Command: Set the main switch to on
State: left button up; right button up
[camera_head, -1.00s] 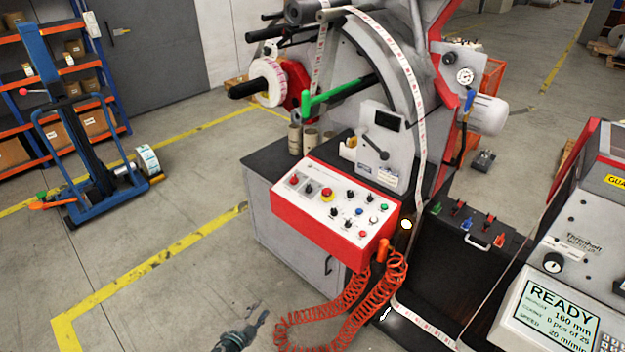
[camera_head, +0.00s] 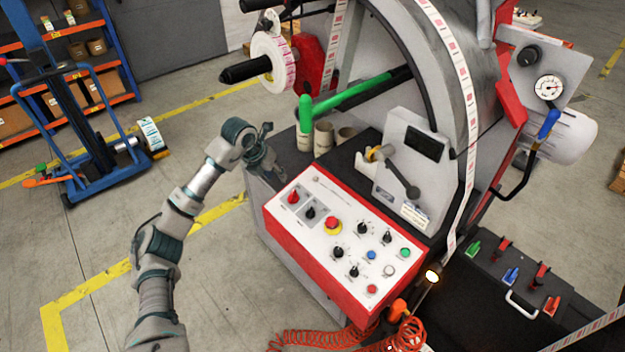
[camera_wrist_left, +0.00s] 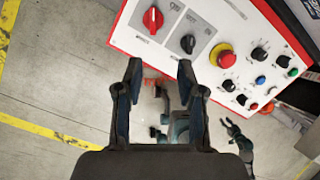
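The control panel (camera_head: 346,232) is a white-topped red box on the machine. At its left end is a red rotary knob (camera_head: 293,197) on a grey plate, probably the main switch; its labels are too small to read. A black knob (camera_head: 310,211) sits beside it. In the left wrist view the red knob (camera_wrist_left: 153,20) is beyond the fingertips, with its handle running along the plate. My left gripper (camera_head: 264,150) is just left of the panel's far left corner, apart from it. Its fingers (camera_wrist_left: 160,72) are open and empty. A dark arm-like shape (camera_wrist_left: 236,132), possibly my right gripper, is too small to judge.
A red mushroom button (camera_head: 332,224) and several other knobs and buttons crowd the panel. A coiled orange hose (camera_head: 330,338) hangs in front.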

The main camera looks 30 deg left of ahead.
pick_arm(q)
jog(key=a, duration=0.1)
send_near(291, 195)
jog(key=b+x, duration=0.1)
jog(key=x, duration=0.8)
jog(key=shift+w+a+f+b, duration=0.1)
jog(key=shift+b, duration=0.25)
pick_arm(e)
jog(key=r, duration=0.1)
jog(key=w+r, duration=0.1)
jog(key=r, duration=0.1)
jog(key=w+r, duration=0.1)
jog(key=shift+r, duration=0.2)
pick_arm(q)
jog(key=shift+d, duration=0.2)
grip_shut()
